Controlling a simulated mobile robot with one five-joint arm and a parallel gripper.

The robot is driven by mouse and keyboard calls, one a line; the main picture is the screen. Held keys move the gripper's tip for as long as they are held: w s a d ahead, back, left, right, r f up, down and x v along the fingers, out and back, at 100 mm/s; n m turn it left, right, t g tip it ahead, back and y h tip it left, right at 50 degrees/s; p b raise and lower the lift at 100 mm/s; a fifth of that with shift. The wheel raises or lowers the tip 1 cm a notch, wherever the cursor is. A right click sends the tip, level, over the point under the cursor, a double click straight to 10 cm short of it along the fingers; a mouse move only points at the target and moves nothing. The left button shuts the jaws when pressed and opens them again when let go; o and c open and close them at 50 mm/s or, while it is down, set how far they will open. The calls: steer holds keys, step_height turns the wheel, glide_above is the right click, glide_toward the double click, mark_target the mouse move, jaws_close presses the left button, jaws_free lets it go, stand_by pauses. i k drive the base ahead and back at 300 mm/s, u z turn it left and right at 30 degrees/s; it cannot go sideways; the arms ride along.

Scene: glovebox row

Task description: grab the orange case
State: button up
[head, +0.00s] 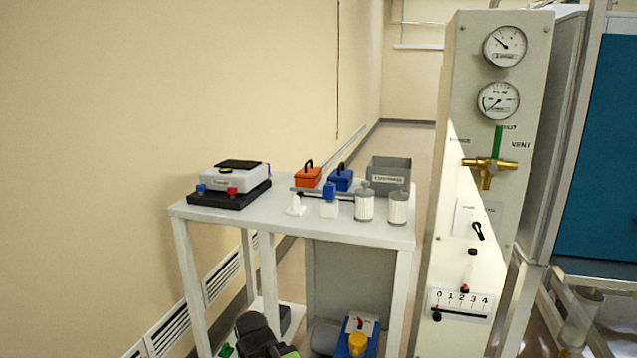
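The orange case (308,177) is a small box with a dark handle on top. It sits upright toward the back of the white table (240,217), left of a similar blue case (341,180). The front of the orange case is clear to see above a dark low strip on the table. No gripper fingers show, and nothing touches the orange case.
A balance on a black base (230,187) stands at the table's left. A tall gauge panel (464,130) rises to the right of the table.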

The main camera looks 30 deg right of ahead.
mark_target(309, 172)
steer(key=z, duration=0.05)
steer(key=k, duration=0.2)
steer(key=z, duration=3.7)
steer(key=k, duration=2.1)
steer(key=u, duration=2.3)
steer(key=i, duration=0.45)
